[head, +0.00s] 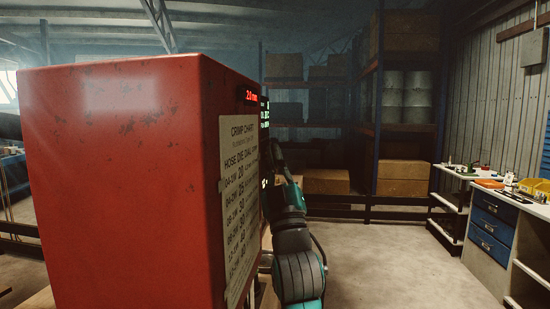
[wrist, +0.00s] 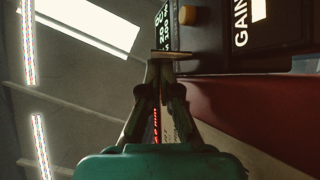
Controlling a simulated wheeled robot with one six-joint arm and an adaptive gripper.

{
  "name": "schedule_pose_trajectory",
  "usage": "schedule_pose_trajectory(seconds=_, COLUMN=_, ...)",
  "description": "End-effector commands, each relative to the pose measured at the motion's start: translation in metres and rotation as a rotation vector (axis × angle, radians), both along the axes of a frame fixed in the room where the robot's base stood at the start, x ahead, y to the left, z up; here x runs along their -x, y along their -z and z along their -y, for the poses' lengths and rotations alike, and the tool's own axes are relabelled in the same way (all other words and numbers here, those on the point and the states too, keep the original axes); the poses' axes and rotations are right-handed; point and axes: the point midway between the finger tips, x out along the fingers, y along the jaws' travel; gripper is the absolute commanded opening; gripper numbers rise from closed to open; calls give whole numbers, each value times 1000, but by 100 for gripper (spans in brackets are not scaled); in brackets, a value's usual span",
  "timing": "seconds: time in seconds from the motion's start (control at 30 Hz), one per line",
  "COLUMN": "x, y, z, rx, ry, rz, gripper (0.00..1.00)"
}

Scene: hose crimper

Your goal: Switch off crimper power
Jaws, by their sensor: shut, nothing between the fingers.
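The crimper is a large red, scuffed cabinet (head: 120,160) filling the left of the head view. Its right-hand face carries a crimp chart (head: 240,190) and a lit red readout (head: 251,96). In the wrist view, part of a dark panel (wrist: 215,45) lettered "GAIN" shows at upper right, with red casing (wrist: 250,115) below it. My gripper (wrist: 162,64) is shut and empty, its fingertips close to the panel's edge by a thin brownish plate; I cannot tell whether they touch. In the head view the fingertips are not clear beside the cabinet. I cannot make out the power switch.
A workbench with blue drawers (head: 492,225) and yellow bins stands at the right. Racks with boxes (head: 405,180) and drums stand at the back. The floor (head: 390,260) between the crimper and the bench is clear.

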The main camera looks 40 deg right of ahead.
Motion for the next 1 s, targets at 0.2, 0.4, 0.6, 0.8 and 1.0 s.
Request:
schedule_pose_trajectory(seconds=0.2, x=0, y=2, z=0, rx=-1, ry=0, rz=-1, gripper=0)
schedule_pose_trajectory(seconds=0.4, x=0, y=5, z=0, rx=0, ry=0, rz=-1, gripper=0)
schedule_pose_trajectory(seconds=0.6, x=0, y=9, z=0, rx=-1, ry=0, rz=-1, gripper=0)
schedule_pose_trajectory(seconds=0.8, x=0, y=9, z=0, rx=0, ry=0, rz=0, gripper=0)
schedule_pose_trajectory(seconds=1.0, x=7, y=19, z=-4, rx=0, ry=1, rz=-2, gripper=0)
